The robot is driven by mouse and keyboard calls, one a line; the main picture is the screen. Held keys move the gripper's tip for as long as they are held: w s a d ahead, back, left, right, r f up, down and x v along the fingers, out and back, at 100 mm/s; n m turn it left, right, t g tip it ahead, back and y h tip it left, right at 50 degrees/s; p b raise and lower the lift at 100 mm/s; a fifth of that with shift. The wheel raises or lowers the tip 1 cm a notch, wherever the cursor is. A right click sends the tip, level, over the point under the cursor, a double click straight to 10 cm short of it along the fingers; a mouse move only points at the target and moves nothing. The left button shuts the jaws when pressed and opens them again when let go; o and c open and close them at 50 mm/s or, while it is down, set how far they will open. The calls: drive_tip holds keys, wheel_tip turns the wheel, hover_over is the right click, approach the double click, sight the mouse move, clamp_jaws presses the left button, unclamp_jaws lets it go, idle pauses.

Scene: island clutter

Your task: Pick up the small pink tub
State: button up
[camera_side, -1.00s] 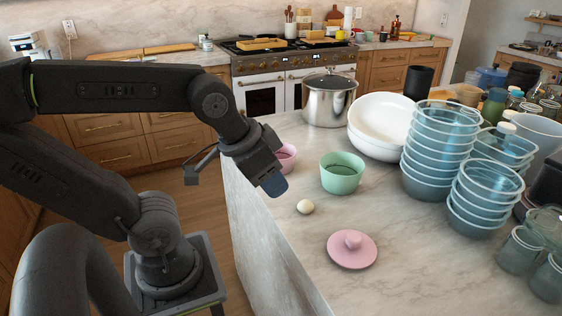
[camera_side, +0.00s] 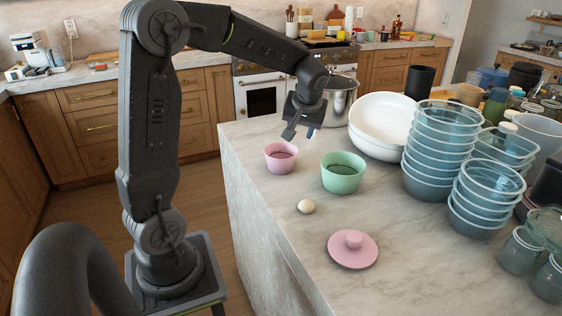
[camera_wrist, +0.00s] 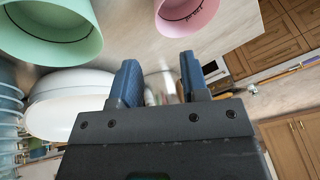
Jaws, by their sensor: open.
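The small pink tub (camera_side: 281,158) stands upright on the marble island near its left edge.
A mint green tub (camera_side: 342,174) stands right of the pink tub. An egg-like ball (camera_side: 306,206) and a pink lid (camera_side: 353,250) lie nearer. A steel pot (camera_side: 341,101), white bowls (camera_side: 381,122) and stacked clear bowls (camera_side: 433,150) stand behind and right.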

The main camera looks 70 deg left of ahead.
sight(294, 158)
drive_tip(key=x, duration=1.3)
drive_tip(key=shift+f, duration=0.4)
drive_tip(key=shift+c, duration=0.4)
clamp_jaws()
